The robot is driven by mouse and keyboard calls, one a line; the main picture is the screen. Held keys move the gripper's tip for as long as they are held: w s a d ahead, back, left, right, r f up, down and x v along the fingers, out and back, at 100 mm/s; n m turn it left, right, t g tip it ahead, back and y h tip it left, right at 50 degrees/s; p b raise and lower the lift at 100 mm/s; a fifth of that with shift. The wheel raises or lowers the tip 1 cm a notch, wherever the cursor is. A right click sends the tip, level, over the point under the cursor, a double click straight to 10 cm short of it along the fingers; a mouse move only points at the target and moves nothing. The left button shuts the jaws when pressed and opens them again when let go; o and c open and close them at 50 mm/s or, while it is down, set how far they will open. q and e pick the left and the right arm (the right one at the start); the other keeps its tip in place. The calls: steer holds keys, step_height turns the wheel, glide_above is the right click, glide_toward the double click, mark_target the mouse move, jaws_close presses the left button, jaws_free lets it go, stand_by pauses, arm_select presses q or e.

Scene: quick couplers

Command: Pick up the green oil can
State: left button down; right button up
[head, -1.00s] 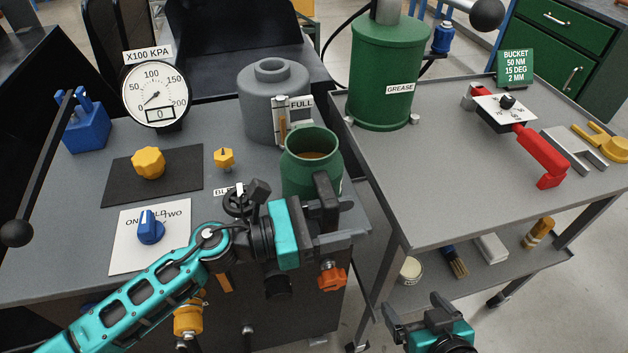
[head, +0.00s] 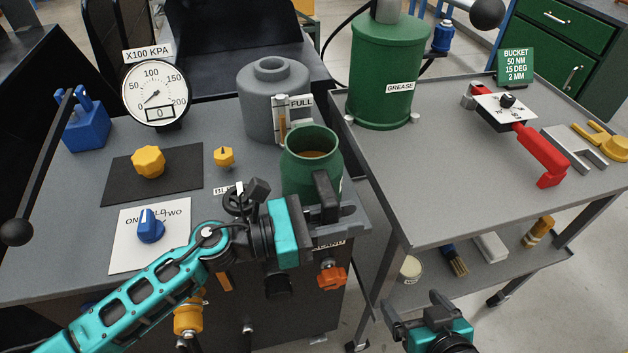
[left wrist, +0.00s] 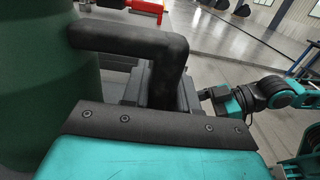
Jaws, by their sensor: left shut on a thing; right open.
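The green oil can (head: 305,178) is upright at the front right corner of the grey bench, open at the top with brown liquid inside. My left gripper (head: 330,205) is at its near right side, shut on its black handle. In the left wrist view the dark handle (left wrist: 130,42) comes out from the green can wall (left wrist: 35,85) and bends down behind the gripper's edge. The can's base is hidden, so I cannot tell whether it touches the bench. My right gripper (head: 415,315) is open and empty, low in front of the cart.
A grey container (head: 272,100) with a FULL gauge stands just behind the can. A green grease drum (head: 388,75) and red-handled wrench (head: 540,152) are on the cart (head: 435,170) at right. A blue knob (head: 150,228) and an orange knob (head: 332,278) are near my left arm.

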stand_by(0.7)
arm_select(q)
step_height(320, 180, up, 20)
steer(key=p, duration=0.9)
steer(key=shift+r, duration=0.2)
arm_select(e)
step_height(320, 180, up, 6)
steer(key=s+d, duration=0.1)
steer(key=shift+d+r+h, duration=0.25)
steer(key=shift+d+h, duration=0.05)
steer(key=shift+h, duration=0.1)
